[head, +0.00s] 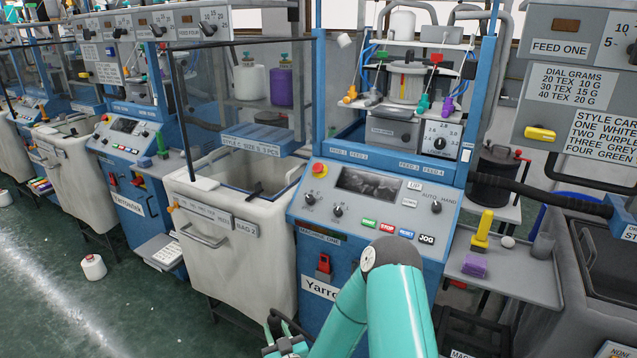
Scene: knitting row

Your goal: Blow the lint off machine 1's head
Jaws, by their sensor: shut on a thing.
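Machine 1 (375,235) is the blue knitting machine in the middle, with a "MACHINE ONE" plate and a sloped panel of buttons. Its head (405,88) is a pale cylinder inside the blue frame, with coloured knobs around it and blue tubes at its left. Lint on it is too small to make out. My gripper (286,346) is at the bottom edge, low in front of the machine and well below the head. It is shut on a dark object (284,324), mostly cut off by the frame; I cannot tell what it is.
A white bin (232,265) stands left of machine 1.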

